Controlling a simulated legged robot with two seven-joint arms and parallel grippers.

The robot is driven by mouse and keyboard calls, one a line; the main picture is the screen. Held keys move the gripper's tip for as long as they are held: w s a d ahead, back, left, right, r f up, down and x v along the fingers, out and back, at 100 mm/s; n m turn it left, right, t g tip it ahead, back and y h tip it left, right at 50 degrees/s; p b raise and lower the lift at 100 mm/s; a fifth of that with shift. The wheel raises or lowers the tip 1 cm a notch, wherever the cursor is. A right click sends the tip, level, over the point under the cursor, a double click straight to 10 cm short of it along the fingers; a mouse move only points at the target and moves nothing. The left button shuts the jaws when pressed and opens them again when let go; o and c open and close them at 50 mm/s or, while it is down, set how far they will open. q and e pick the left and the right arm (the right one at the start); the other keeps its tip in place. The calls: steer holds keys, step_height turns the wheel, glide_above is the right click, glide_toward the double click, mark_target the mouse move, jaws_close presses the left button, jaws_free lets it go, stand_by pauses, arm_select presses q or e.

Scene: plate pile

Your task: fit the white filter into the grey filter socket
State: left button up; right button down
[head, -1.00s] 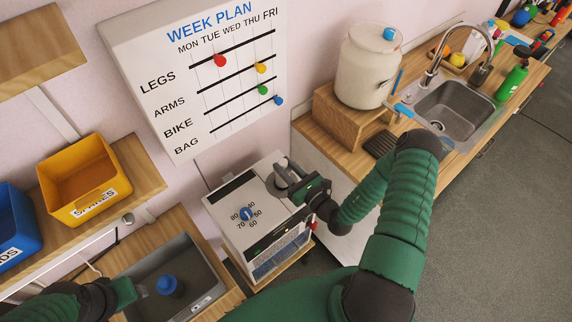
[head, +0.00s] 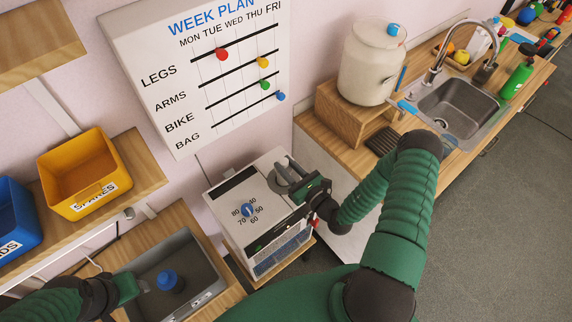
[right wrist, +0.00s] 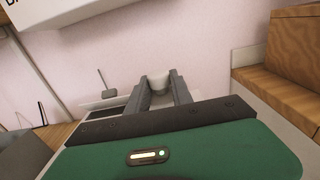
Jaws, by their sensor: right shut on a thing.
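My right gripper (head: 287,174) is over the top of the white machine (head: 237,193), at its back right corner. In the right wrist view, its two grey fingers (right wrist: 160,90) are shut on a small white, rounded piece, the white filter (right wrist: 158,82). The fingers cover the filter in the head view. A grey round part, which looks like the filter socket (head: 273,184), shows beside the fingers on the machine's top. I cannot tell whether the filter touches it. My left gripper (head: 138,287) is low at the left, over a grey basin; its jaw opening is unclear.
A blue-capped item (head: 169,281) stands in the grey basin (head: 207,268). A wooden box (head: 343,122) bearing a white jar (head: 371,65) stands right of the machine, with a sink (head: 459,105) beyond.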

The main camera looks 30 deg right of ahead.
steer(key=shift+f+b, duration=1.8)
steer(key=shift+f, duration=1)
steer(key=c, duration=1.1)
jaws_free()
steer(key=shift+o, duration=0.2)
steer(key=s+d+b, duration=0.1)
steer(key=s+b, duration=0.2)
steer(key=s, duration=1.3)
steer(key=shift+s+d, duration=0.2)
steer(key=shift+s, duration=0.2)
